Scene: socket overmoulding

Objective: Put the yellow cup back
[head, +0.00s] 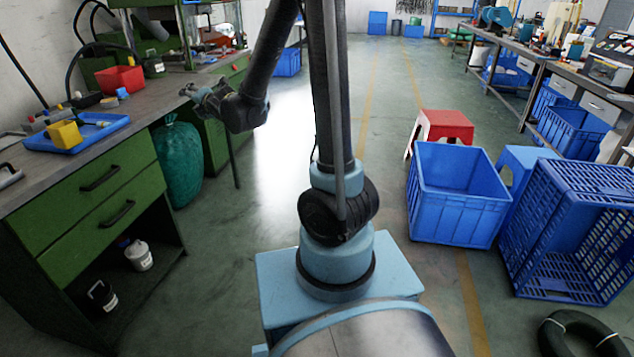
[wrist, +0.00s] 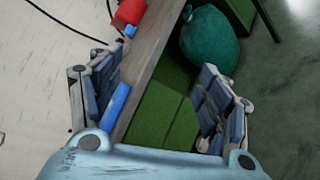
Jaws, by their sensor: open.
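A yellow block-like thing (head: 65,134) stands on the blue tray (head: 104,136) on the green workbench at the left in the head view. It may be the yellow cup, but I cannot tell for sure. No yellow cup shows in the wrist view. My gripper (head: 187,90) is above the bench's right edge, to the right of the tray. In the wrist view my gripper (wrist: 155,98) has its fingers wide apart with nothing between them. The blue tray's edge (wrist: 117,103) shows beside the left finger.
A red bin (head: 120,79) stands on the bench behind the tray, with small tools around it. A green bag (head: 178,165) stands on the floor against the bench. Blue crates (head: 455,205) and a red stool (head: 445,125) are at the right. The middle floor is clear.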

